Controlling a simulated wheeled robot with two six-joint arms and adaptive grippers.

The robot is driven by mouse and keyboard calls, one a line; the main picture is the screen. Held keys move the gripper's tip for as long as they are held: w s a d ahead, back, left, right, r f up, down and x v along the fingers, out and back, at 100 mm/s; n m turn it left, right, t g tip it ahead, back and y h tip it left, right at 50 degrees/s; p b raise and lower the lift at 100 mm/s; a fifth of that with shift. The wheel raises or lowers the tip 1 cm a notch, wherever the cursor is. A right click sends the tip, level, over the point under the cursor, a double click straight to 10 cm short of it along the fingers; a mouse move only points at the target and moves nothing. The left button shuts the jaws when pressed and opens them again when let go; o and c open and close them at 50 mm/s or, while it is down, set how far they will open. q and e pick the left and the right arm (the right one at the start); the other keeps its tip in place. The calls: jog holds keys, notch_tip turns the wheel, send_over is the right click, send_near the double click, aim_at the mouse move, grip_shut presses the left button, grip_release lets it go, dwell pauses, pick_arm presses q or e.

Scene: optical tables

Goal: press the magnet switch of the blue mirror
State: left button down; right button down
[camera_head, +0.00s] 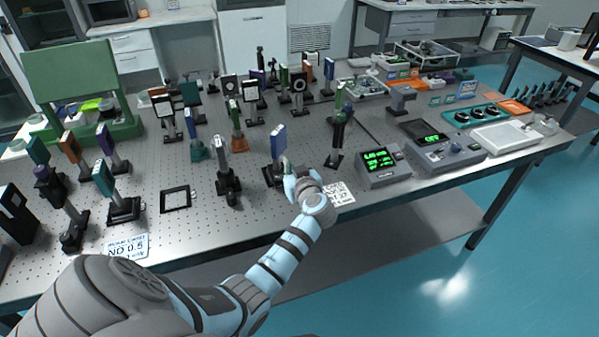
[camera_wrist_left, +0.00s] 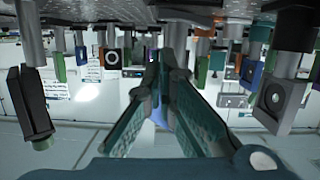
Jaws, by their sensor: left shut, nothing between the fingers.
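The blue mirror (camera_head: 278,142) stands upright on a post near the front middle of the optical table. Its dark base (camera_head: 273,176) sits on the table just left of my left gripper. My left gripper (camera_head: 287,166) is shut and empty, with its tips close to the lower post and base of the blue mirror. I cannot tell whether it touches. In the left wrist view, which is upside down, the shut fingers (camera_wrist_left: 163,72) cover most of the mount, and a blue patch (camera_wrist_left: 159,116) shows between them. The magnet switch is not clear. My right gripper is not in view.
A dark mount (camera_head: 228,182) stands to the left and another (camera_head: 337,140) to the right. A green-display controller (camera_head: 383,166) sits further right. A black square frame (camera_head: 175,199) lies flat on the left. Many other optics mounts crowd the table behind.

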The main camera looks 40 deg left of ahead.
pick_arm(q)
jog(key=w+r+v, duration=0.1)
jog(key=v, duration=0.9)
jog(key=shift+s+d+r, duration=0.25)
jog(key=shift+d+r, duration=0.05)
jog(key=shift+r, duration=0.1)
